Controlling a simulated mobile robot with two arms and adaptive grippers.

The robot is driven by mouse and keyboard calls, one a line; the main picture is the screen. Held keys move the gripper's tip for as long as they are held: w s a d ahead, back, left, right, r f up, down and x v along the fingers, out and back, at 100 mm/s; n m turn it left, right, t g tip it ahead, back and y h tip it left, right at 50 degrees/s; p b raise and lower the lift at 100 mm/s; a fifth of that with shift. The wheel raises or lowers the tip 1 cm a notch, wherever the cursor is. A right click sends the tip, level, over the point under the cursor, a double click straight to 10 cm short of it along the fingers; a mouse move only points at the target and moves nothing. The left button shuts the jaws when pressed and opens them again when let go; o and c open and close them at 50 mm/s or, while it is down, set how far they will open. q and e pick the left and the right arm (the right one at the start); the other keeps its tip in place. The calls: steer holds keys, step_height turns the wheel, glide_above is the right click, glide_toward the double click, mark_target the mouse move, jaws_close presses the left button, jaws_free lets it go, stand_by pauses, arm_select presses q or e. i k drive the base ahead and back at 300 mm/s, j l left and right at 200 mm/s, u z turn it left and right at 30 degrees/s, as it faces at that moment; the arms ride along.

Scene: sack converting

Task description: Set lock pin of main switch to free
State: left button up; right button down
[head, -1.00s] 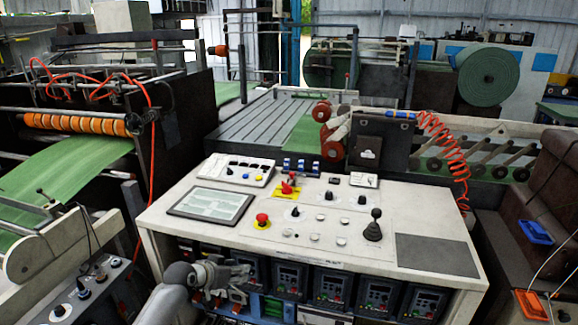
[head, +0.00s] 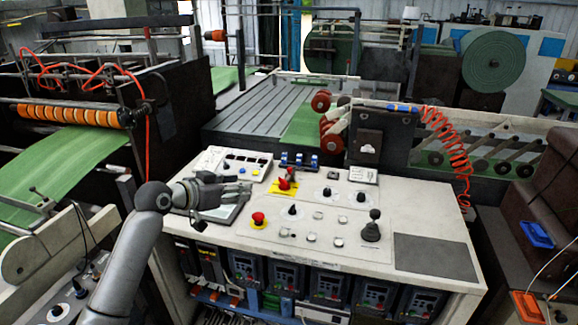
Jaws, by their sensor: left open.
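The main switch (head: 286,182) is a red rotary handle on a yellow plate at the back middle of the white control console (head: 412,212). Its lock pin is too small to make out. My left gripper (head: 240,196) is open and empty. It is above the framed screen at the console's left, hides most of it, and points right. It is to the left of the main switch and apart from it. My right gripper is not in view.
A black joystick (head: 372,228) rises at the console's right, beside a bare dark pad (head: 435,257). Several small knobs and buttons lie between. A switch box (head: 238,164) stands behind the gripper.

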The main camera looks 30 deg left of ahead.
mark_target(289, 169)
steer(key=i+j, duration=0.15)
steer(key=i, duration=0.25)
steer(key=i+j, duration=0.15)
steer(key=i, duration=0.25)
